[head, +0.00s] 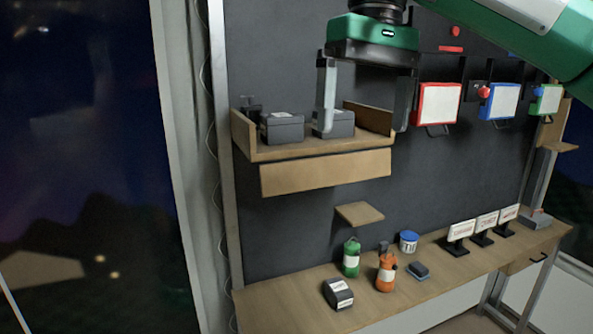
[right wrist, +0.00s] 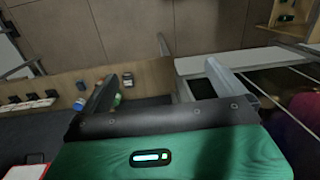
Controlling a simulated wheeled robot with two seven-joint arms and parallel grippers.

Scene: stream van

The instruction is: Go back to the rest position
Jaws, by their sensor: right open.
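My right gripper (head: 365,110) hangs down from the upper right in the head view, in front of the wooden wall shelf. It is open, with its two fingers spread wide. In the right wrist view its fingers (right wrist: 160,88) are apart with nothing between them. One finger overlaps a dark box in the picture; I cannot tell how far apart they are. My left gripper does not show in the head view.
The wall shelf (head: 325,172) holds dark boxes (head: 284,128). The workbench (head: 290,293) below carries a green bottle (head: 351,260), an orange bottle (head: 386,275), a blue-white tub (head: 409,242), a dark box (head: 339,294) and label stands (head: 461,234). Red (head: 437,104), blue and green framed panels hang right.

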